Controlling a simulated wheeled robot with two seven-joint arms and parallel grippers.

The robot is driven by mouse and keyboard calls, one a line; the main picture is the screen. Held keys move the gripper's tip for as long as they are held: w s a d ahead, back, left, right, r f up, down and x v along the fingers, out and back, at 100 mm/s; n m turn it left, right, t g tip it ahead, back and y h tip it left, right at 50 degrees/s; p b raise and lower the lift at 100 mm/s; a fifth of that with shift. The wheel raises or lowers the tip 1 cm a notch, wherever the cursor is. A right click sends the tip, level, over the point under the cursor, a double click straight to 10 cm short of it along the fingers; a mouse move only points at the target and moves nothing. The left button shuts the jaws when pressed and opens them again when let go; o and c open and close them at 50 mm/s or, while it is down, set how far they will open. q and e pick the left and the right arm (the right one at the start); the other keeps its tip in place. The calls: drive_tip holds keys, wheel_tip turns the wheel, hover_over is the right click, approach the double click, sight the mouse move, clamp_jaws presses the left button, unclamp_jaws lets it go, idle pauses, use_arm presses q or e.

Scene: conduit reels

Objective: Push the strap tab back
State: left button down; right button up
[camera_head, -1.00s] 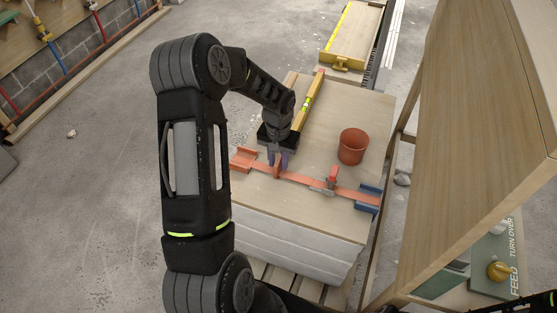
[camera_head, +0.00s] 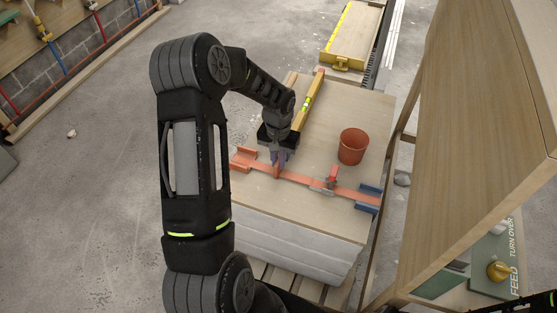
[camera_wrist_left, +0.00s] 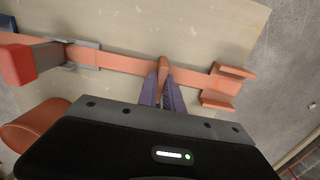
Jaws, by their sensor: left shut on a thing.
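An orange strap (camera_head: 300,179) runs across the wooden board on the stack, from an orange bracket (camera_head: 243,157) at the left to a blue bracket (camera_head: 368,197) at the right. A grey buckle with a red lever (camera_head: 332,176) sits on the strap. A raised orange-brown tab (camera_head: 276,171) stands on the strap near the orange bracket. My left gripper (camera_head: 279,158) is at this tab, and its purple fingers are shut on it. The left wrist view shows the tab (camera_wrist_left: 164,64) between the fingertips (camera_wrist_left: 163,83). My right gripper is not in view.
A terracotta-coloured cup (camera_head: 352,147) stands on the board behind the strap. A yellow spirit level (camera_head: 309,101) lies along the board beside my left wrist. A large wooden panel (camera_head: 480,120) rises close on the right. The board's front part is clear.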

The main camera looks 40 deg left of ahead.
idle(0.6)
use_arm(q)
drive_tip(key=d, duration=0.2)
drive_tip(key=w+d+b, duration=0.1)
drive_tip(key=d, duration=0.2)
drive_tip(key=w+d+b, duration=0.1)
drive_tip(key=d, duration=0.1)
drive_tip(key=shift+w+d+f, duration=0.1)
drive_tip(key=shift+w+d, duration=0.05)
drive_tip(key=shift+w, duration=0.05)
drive_tip(key=shift+w+d, duration=0.1)
drive_tip(key=shift+d, duration=0.3)
drive_tip(key=c, duration=1.5)
unclamp_jaws()
wheel_tip(320, 180, up, 8)
drive_tip(key=shift+r, duration=0.1)
